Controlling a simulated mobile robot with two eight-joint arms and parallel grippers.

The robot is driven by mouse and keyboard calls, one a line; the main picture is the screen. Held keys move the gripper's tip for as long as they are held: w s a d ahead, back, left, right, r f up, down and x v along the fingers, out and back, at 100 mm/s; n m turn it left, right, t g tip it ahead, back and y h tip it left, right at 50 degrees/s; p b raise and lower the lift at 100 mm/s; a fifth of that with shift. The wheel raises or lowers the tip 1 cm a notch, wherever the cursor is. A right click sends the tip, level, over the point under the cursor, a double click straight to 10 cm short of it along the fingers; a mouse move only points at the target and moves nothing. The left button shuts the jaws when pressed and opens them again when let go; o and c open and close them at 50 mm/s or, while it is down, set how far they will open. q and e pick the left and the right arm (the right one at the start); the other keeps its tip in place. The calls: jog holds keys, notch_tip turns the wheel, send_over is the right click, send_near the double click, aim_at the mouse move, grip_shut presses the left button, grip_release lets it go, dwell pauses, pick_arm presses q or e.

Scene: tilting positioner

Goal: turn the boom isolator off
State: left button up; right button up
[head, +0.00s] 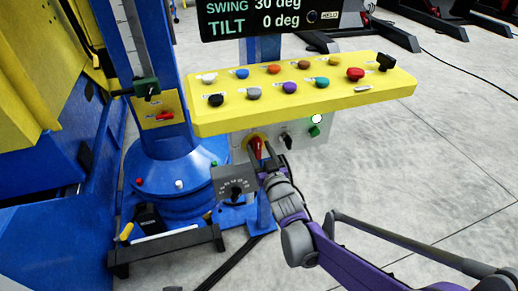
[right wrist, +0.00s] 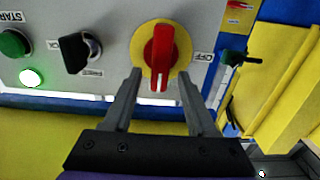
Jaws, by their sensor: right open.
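A red rotary handle on a round yellow plate (right wrist: 174,77) is set in a grey panel. In the right wrist view the handle (right wrist: 160,50) stands vertical, with an upside-down OFF label at its right. In the head view the handle (head: 256,146) is partly hidden by my right gripper (head: 262,153). The right gripper, also in the right wrist view (right wrist: 160,75), is open, with a finger on each side of the handle's lower end. Gaps show on both sides. Another red handle (head: 165,116) sits on a yellow plate on the blue column. My left gripper is out of view.
The yellow button console (head: 310,105) overhangs the grey panel. A black knob (right wrist: 78,52), a green START button (right wrist: 13,43) and a lit lamp (right wrist: 31,78) are beside the handle. The display (head: 270,18) reads SWING 30, TILT 0, HELD.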

jog(key=shift+w+a, duration=0.15)
jog(key=shift+w, duration=0.35)
grip_shut()
